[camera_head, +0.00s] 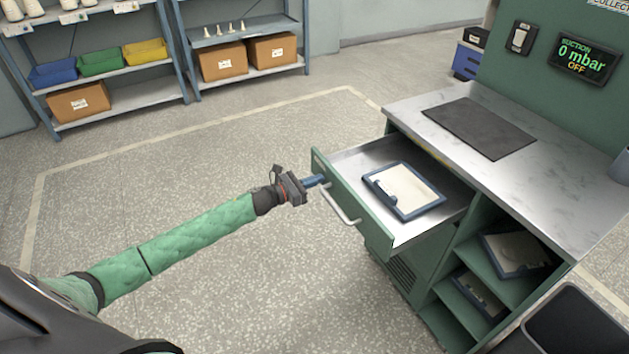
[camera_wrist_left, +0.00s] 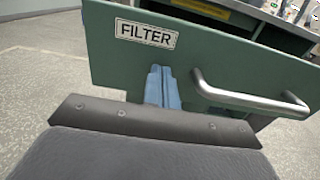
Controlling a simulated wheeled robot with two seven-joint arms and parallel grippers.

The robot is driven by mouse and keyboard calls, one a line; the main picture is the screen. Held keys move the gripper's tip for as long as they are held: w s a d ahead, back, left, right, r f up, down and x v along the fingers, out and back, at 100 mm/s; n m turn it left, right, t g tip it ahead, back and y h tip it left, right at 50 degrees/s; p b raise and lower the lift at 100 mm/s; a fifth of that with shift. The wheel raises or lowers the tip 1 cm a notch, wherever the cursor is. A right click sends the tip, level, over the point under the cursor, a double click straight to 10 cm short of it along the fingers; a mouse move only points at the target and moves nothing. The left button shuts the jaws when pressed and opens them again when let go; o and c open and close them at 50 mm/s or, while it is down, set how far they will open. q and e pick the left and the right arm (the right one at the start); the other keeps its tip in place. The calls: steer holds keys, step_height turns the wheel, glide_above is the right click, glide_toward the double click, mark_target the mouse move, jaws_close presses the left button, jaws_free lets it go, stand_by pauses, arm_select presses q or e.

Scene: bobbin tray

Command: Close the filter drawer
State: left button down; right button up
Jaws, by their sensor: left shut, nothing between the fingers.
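The filter drawer (camera_head: 352,200) is pulled out of the green cabinet, with a blue-framed filter (camera_head: 404,190) lying inside it. Its green front carries a FILTER label (camera_wrist_left: 146,35) and a silver bar handle (camera_head: 341,205); the handle also shows in the left wrist view (camera_wrist_left: 250,98). My left gripper (camera_head: 321,180) has its blue fingers shut and empty. They point at the drawer front, to the left of the handle and below the label. I cannot tell whether the tips touch the front. My right gripper is not in view.
The cabinet's metal worktop (camera_head: 545,165) holds a dark mat (camera_head: 480,127). Open shelves below the drawer's right side hold more framed filters (camera_head: 515,252). A suction display (camera_head: 583,58) reads 0 mbar, OFF. Shelving with bins (camera_head: 100,62) stands at the back left. The floor left of the drawer is clear.

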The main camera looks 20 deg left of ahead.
arm_select(q)
steer(key=b+x, duration=0.1)
steer(key=x, duration=0.4)
steer(key=shift+w+d, duration=0.1)
steer(key=b, duration=0.3)
glide_toward(388, 158)
steer(key=b+x, duration=0.1)
steer(key=x, duration=0.2)
steer(key=r+b+x, duration=0.1)
steer(key=x, duration=0.2)
steer(key=r+x, duration=0.1)
steer(key=x, duration=0.2)
steer(key=shift+w+d+r+b, duration=0.2)
steer(key=shift+w+b, duration=0.1)
steer(key=shift+b, duration=0.1)
steer(key=shift+w+d, duration=0.1)
steer(key=shift+w, duration=0.1)
steer(key=shift+r, duration=0.35)
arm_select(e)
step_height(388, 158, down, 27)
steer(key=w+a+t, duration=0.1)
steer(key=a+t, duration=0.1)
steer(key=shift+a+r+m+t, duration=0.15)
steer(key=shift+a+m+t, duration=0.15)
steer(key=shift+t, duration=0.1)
